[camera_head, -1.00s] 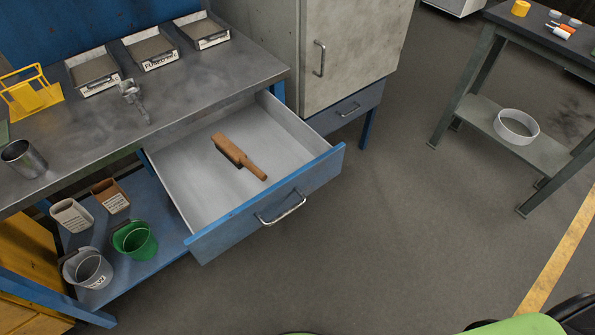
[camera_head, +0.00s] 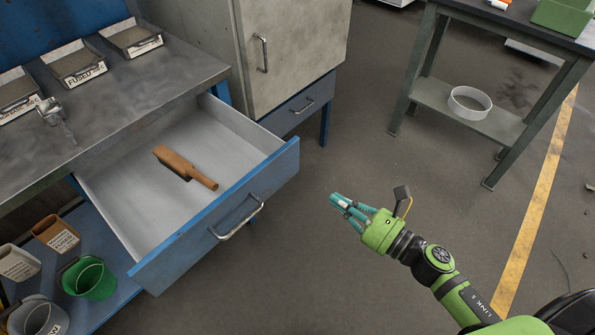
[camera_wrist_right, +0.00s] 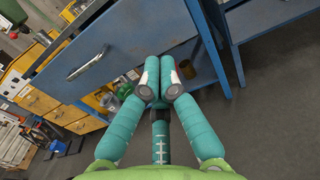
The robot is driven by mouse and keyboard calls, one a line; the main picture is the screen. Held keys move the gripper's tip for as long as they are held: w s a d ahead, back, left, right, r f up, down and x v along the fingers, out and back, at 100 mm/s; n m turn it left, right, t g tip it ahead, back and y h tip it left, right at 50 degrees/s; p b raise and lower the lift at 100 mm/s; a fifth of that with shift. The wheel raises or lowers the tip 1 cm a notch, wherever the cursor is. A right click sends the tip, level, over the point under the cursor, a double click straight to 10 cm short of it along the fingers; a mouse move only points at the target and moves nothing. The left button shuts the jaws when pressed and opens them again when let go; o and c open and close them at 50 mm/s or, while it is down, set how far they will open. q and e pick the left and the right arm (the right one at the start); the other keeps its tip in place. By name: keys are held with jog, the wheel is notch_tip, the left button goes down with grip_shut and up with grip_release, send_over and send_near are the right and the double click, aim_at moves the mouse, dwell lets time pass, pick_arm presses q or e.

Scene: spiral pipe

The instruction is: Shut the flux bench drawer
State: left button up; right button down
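The flux bench drawer (camera_head: 190,238) is pulled well out from under the grey bench top, with a blue front and a metal bar handle (camera_head: 237,221). A wooden-handled brush (camera_head: 184,167) lies inside it. My right gripper (camera_head: 340,203) is to the right of the drawer front, apart from it, with its teal fingers pointing left. In the right wrist view the fingertips (camera_wrist_right: 163,85) come together with nothing visible between them. The blue drawer front (camera_wrist_right: 115,55) and its handle (camera_wrist_right: 88,62) show there to the left of the fingers. My left gripper is not in view.
A grey cabinet (camera_head: 300,50) with a blue drawer stands behind the open drawer. Cups and a green bucket (camera_head: 90,279) sit on the lower shelf at left. A side table with a white ring (camera_head: 469,102) stands at right. Floor between is clear.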

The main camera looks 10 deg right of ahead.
jog(key=p, duration=0.1)
send_near(288, 165)
jog(key=p+x, duration=0.1)
jog(key=x, duration=0.5)
jog(key=shift+s+r, duration=0.1)
jog(key=shift+r, duration=0.05)
jog(key=shift+w+a, duration=0.45)
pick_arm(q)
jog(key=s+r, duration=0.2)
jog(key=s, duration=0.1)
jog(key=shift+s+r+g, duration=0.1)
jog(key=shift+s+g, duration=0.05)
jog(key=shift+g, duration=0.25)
pick_arm(e)
jog(key=shift+w, duration=0.15)
